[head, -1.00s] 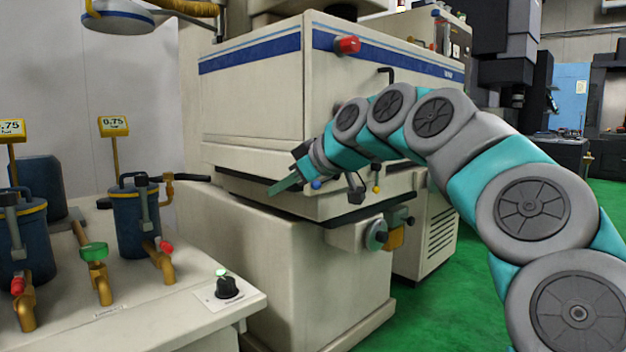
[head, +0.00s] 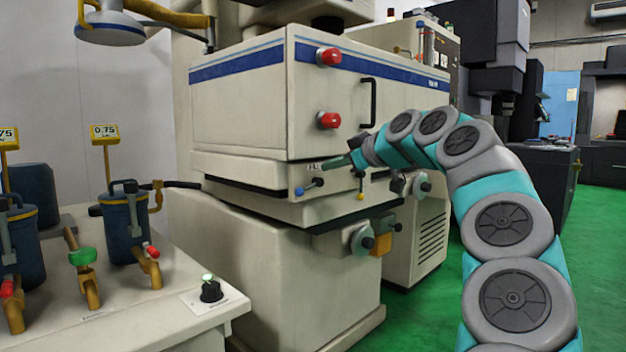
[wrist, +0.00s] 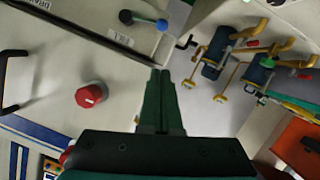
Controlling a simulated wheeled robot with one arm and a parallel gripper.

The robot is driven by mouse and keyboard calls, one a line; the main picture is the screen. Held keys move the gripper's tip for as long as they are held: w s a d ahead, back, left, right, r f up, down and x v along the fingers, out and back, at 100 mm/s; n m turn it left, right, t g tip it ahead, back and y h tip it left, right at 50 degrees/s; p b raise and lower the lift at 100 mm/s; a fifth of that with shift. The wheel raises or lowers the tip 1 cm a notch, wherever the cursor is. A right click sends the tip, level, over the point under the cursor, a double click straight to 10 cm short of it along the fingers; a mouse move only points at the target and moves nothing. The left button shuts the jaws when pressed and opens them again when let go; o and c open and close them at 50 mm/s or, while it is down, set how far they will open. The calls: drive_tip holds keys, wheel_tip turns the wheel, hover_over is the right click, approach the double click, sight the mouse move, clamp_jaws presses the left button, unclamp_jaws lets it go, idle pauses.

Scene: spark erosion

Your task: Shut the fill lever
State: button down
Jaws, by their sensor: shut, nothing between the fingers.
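The fill lever (head: 309,186) is on the front of the machine's beige ledge, below the tank. It has a blue ball at its left end and a black end at its right, and it lies slightly tilted. In the wrist view the fill lever (wrist: 144,20) is near the top, beside a FILL label (wrist: 118,36). My gripper (head: 330,165) is shut and empty, just above and right of the lever in the head view. In the wrist view my gripper (wrist: 160,72) points toward the lever's blue end, with a visible gap below it.
A second lever with a yellow ball (head: 360,196) hangs to the right. Red knobs (head: 329,120) and a black handle (head: 370,103) stick out from the tank front above. A bench (head: 150,320) with blue canisters stands left. Green floor is open at right.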

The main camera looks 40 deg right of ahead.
drive_tip(key=p, duration=0.2)
hover_over(298, 189)
drive_tip(key=s+a, duration=0.1)
drive_tip(key=s, duration=0.4)
wheel_tip(298, 189, down, 3)
drive_tip(key=w+f, duration=0.1)
drive_tip(key=w+d+f, duration=0.1)
drive_tip(key=f, duration=0.1)
drive_tip(key=shift+f, duration=0.1)
drive_tip(key=shift+s+f, duration=0.1)
drive_tip(key=shift+f+n+b, duration=0.25)
drive_tip(key=shift+n+b, duration=0.05)
drive_tip(key=shift+b, duration=0.8)
